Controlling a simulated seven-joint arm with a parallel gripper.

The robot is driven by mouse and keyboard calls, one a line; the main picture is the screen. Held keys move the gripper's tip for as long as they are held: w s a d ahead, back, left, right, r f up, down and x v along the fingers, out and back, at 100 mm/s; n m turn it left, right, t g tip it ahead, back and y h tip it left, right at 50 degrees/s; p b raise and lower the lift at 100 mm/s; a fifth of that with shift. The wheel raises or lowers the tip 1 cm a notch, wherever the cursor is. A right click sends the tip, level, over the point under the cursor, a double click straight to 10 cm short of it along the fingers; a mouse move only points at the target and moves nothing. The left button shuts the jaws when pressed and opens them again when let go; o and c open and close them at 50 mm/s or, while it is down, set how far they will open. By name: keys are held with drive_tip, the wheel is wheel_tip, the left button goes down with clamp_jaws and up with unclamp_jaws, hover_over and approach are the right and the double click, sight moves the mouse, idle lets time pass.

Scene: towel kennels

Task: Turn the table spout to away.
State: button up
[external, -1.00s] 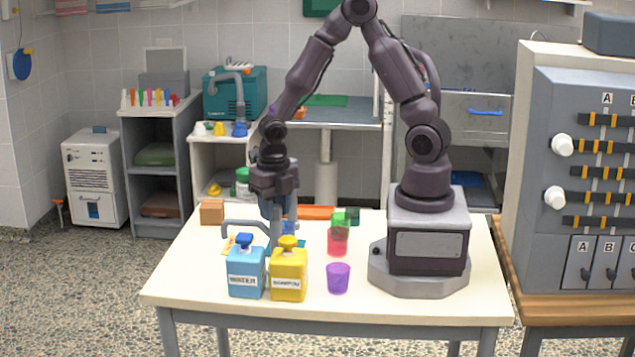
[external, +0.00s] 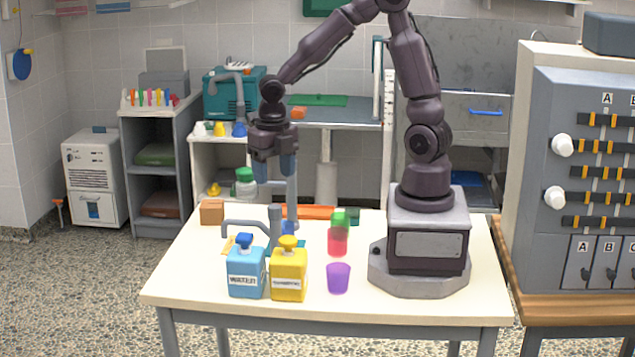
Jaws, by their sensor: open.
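The table spout (external: 243,222) is a grey bent pipe on the left half of the table. Its arm reaches left and its tip turns down. The arm runs to an upright grey post (external: 275,228) behind the bottles, which hide the post's foot. My gripper (external: 276,180) points down above and slightly behind the post. Its blue-grey fingers are apart with nothing visible between them, and it appears clear of the spout.
A blue bottle (external: 246,273) and a yellow bottle (external: 289,275) stand close in front of the spout. A brown block (external: 212,212) sits at the back left. The table's front left is bare.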

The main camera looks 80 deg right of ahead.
drive_tip(key=shift+r, duration=2.3)
drive_tip(key=s+d+r+m+t, duration=0.1)
drive_tip(key=s+r+m, duration=0.3)
drive_tip(key=m, duration=0.9)
drive_tip(key=s+d+r+m+t, duration=0.2)
drive_tip(key=s+r+m+t, duration=0.2)
drive_tip(key=s+m, duration=0.4)
drive_tip(key=shift+d+m+t, duration=0.3)
drive_tip(key=shift+m, duration=2.8)
drive_tip(key=shift+r, duration=0.1)
